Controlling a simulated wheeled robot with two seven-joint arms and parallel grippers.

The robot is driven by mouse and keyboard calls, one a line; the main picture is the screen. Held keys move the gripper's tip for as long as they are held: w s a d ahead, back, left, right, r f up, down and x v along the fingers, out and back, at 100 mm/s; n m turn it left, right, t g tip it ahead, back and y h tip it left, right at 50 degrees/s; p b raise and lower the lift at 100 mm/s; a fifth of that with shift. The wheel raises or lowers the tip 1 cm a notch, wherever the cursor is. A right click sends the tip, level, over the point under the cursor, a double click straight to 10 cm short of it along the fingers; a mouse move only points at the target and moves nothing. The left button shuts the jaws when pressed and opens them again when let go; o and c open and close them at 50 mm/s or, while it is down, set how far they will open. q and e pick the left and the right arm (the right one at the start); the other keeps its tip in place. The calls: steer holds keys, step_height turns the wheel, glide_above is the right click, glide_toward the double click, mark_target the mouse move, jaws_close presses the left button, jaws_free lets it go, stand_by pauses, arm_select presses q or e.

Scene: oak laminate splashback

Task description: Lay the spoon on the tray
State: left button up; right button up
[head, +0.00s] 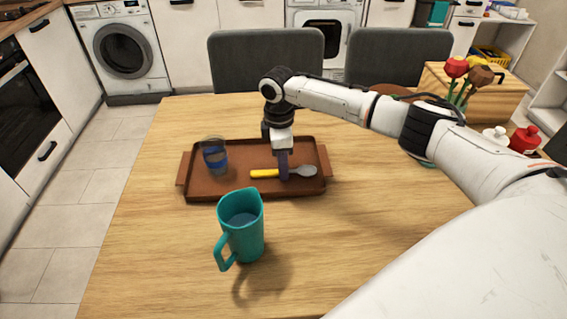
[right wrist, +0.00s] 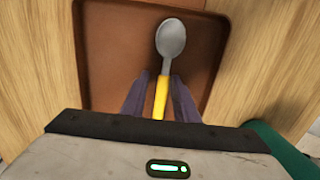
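The spoon has a yellow handle (head: 264,173) and a grey metal bowl. It lies on the brown tray (head: 240,192), towards its right side. In the right wrist view the spoon (right wrist: 171,40) points away from me, its bowl beyond the fingers. My right gripper (head: 284,178) reaches down over the tray at the spoon. In the right wrist view its two dark fingers (right wrist: 161,82) stand on either side of the yellow handle, with small gaps, so it looks open. The end of the handle is hidden by the gripper body. My left gripper is not in view.
A glass with a blue band (head: 215,157) stands on the tray's left part. A teal jug (head: 242,226) stands just in front of the tray. The table's left front is clear.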

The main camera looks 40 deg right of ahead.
steer(key=shift+s+a+f, duration=0.25)
steer(key=shift+s+f, duration=0.2)
steer(key=shift+f, duration=0.15)
step_height(320, 180, up, 13)
steer(key=shift+w+r, duration=0.2)
steer(key=shift+w, duration=0.2)
steer(key=shift+a, duration=0.1)
